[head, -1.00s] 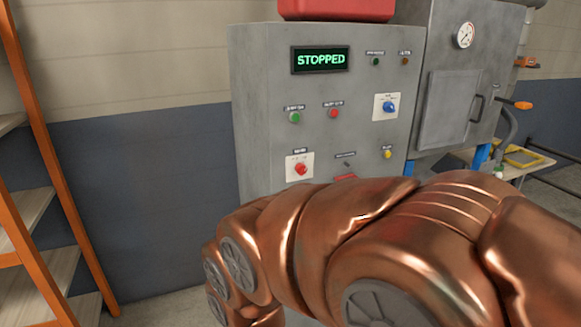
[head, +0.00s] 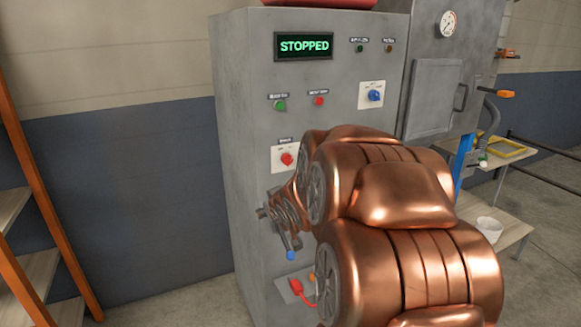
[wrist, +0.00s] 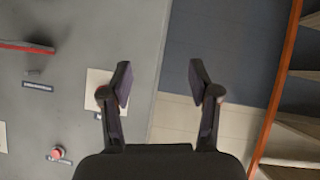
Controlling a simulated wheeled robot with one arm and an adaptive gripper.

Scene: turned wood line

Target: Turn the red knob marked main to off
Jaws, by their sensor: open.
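The red knob (head: 287,159) sits on a white square plate on the front of the grey control cabinet, below the green and red buttons. Its label and pointer are too small to read. In the wrist view the knob (wrist: 101,93) is partly hidden behind the left finger. My gripper (wrist: 160,75) is open and empty, its fingertips spread over the cabinet's edge and the wall behind. In the head view the gripper's grey linkage shows just below the knob, and my copper arm hides the panel to its right. I see no grip on the knob.
The cabinet's display (head: 304,45) reads STOPPED. A green button (head: 279,104), a red button (head: 319,100) and a blue knob (head: 375,95) sit above. A red plug (head: 296,287) with a cable is low on the front. An orange-framed shelf (head: 42,190) stands left.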

